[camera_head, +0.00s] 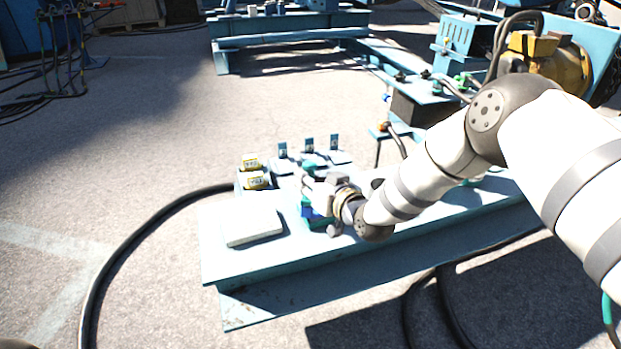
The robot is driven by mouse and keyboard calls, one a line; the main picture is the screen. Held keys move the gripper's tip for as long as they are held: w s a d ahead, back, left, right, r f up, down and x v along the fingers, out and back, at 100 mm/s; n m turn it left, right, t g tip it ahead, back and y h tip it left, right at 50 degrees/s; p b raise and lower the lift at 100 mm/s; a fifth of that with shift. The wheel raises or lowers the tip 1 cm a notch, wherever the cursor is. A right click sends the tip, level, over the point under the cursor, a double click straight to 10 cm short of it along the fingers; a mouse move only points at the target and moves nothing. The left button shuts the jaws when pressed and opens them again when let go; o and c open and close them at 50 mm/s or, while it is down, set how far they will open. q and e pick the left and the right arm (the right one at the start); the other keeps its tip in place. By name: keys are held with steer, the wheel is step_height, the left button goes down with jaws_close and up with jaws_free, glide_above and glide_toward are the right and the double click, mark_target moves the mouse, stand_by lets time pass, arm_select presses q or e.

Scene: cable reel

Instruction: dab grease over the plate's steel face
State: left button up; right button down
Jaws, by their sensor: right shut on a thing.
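A pale, flat rectangular slab (252,226) lies near the left end of the blue bench (225,270). It looks like the plate, but its steel face is too bright to make out. My right gripper (312,192) is low over the middle of the bench, to the right of the slab and apart from it. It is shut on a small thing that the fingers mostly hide. A green and blue item (318,220) shows just below the gripper; I cannot tell whether it is held or stands on the bench. No grease shows clearly. My left gripper is out of view.
Two yellow-labelled cans (256,180) stand at the bench's back left edge. Several small blue upright pieces (308,144) on pale bases stand behind the gripper. A black cable (135,235) runs around the bench's left. Blue machinery (470,40) stands at back right.

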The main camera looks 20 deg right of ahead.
mark_target(313, 168)
steer(key=r, duration=0.2)
steer(key=r+p, duration=0.1)
steer(key=shift+d+r, duration=0.15)
steer(key=shift+d, duration=0.1)
steer(key=shift+r+p, duration=1.7)
steer(key=shift+r, duration=0.65)
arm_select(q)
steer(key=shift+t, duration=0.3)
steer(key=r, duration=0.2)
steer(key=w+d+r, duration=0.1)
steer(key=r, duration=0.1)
arm_select(e)
steer(key=shift+d, duration=0.1)
